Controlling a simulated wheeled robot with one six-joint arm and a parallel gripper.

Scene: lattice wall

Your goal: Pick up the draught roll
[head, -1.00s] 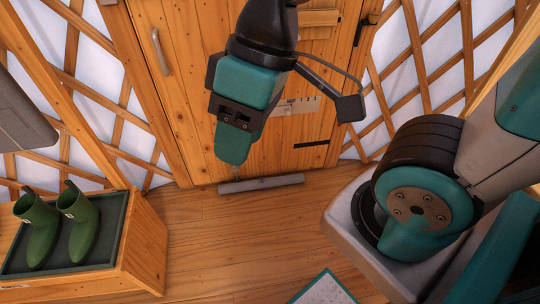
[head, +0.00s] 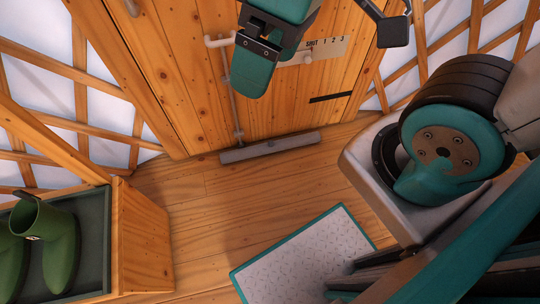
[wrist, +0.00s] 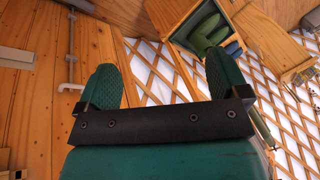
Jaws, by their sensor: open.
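The draught roll looks to be the long grey bar (head: 270,147) lying on the floor along the foot of the wooden door in the head view. My gripper (head: 252,80) is in front of the door, above the roll in the picture and apart from it. In the wrist view my gripper (wrist: 162,85) shows two teal fingers spread wide with nothing between them.
The door (head: 185,90) has a latch rod (head: 234,100) and a marked plate (head: 322,49). Green boots (head: 58,240) stand in a dark tray on a wooden box (head: 145,245) at left. A pale mat (head: 300,255) lies in front. The floor between is clear.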

